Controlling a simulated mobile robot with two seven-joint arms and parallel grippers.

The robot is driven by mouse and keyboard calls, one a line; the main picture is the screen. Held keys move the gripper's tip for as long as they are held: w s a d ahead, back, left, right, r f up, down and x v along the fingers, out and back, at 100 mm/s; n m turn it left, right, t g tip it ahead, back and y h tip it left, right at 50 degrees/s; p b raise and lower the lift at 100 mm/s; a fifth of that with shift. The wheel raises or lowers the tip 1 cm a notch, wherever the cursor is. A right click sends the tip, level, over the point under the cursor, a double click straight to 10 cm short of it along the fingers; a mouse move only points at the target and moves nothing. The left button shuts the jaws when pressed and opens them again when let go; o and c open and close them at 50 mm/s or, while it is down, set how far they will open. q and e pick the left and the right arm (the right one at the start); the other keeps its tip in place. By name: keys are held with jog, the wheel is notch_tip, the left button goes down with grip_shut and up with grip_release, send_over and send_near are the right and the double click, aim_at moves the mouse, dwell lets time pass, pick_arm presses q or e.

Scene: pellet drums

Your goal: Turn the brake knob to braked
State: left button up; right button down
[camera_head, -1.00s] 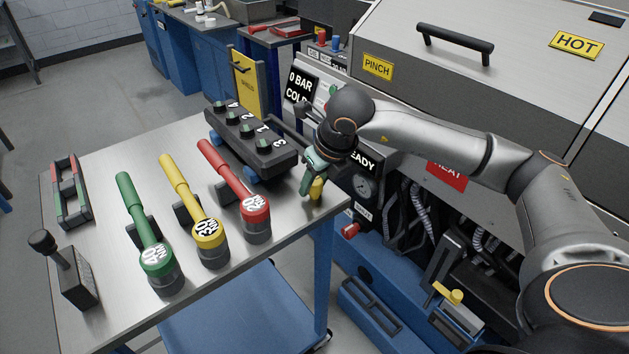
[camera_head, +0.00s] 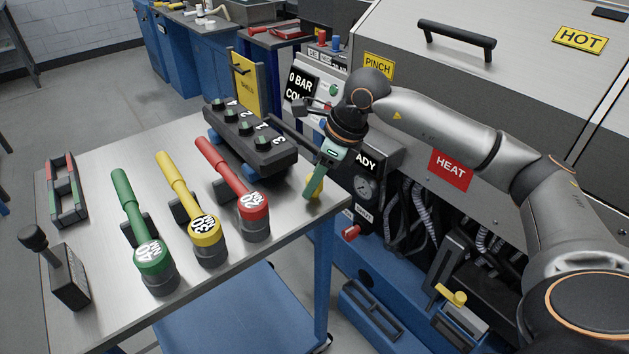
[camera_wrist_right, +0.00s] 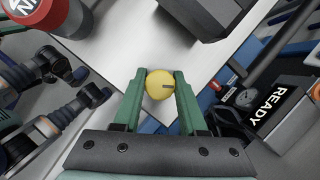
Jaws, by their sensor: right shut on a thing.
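A round yellow knob (camera_head: 311,187) stands at the near right corner of the metal table; I take it as the brake knob. In the head view it is mostly hidden behind a green finger. My right gripper (camera_head: 313,190) comes down on it from above, slightly tilted. In the right wrist view the knob (camera_wrist_right: 158,82) sits between the two green fingertips of my right gripper (camera_wrist_right: 160,80), which are shut on it. A short dark mark shows on the knob's top, towards the right finger. No brake label is readable. My left gripper is not in view.
The metal table (camera_head: 110,310) holds green (camera_head: 138,215), yellow (camera_head: 190,205) and red (camera_head: 235,185) torque wrenches. A black numbered block (camera_head: 250,140) stands close behind my right gripper. The machine panel with a gauge (camera_head: 366,187) is close on its right.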

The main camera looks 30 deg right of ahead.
jog(key=n+g+y, duration=0.1)
jog(key=n, duration=0.2)
jog(key=shift+r+n, duration=0.1)
jog(key=shift+n, duration=0.2)
jog(key=n+g, duration=0.1)
jog(key=n, duration=0.2)
jog(key=shift+n+y+p, duration=0.3)
jog(key=shift+p, duration=0.05)
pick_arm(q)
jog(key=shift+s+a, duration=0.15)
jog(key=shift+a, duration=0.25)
pick_arm(e)
jog(key=shift+n+g, duration=0.9)
jog(key=shift+n, duration=0.9)
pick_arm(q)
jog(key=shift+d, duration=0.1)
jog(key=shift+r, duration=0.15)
pick_arm(e)
jog(key=shift+c, duration=2.2)
grip_release()
